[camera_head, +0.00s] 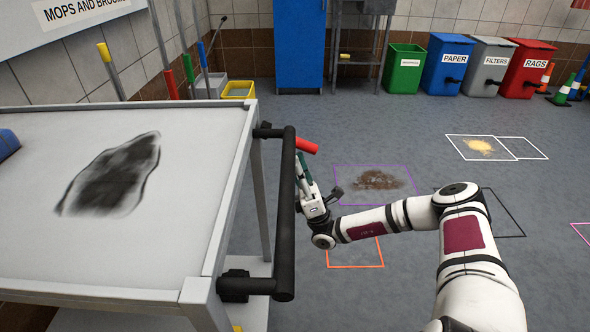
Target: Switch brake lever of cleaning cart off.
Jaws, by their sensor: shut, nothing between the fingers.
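The cleaning cart (200,262) stands on the left with a flat, pale grey top and a black push handle (286,210) along its right end. A red lever (306,146), which looks like the brake lever, sticks out to the right near the far end of the handle. My gripper (304,162) is just right of the handle and just below the red lever in the picture. It points up and away, and its fingers are shut and empty. I cannot tell whether the fingertips touch the lever. The handle hides part of the lever's base.
A dark smudge (115,175) marks the cart top. Broom and mop handles (160,50) lean behind it. A blue cabinet (299,45), a green bin (403,68) and other labelled bins line the back wall. Floor around my arm is open, with outlined squares and a brown stain (378,181).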

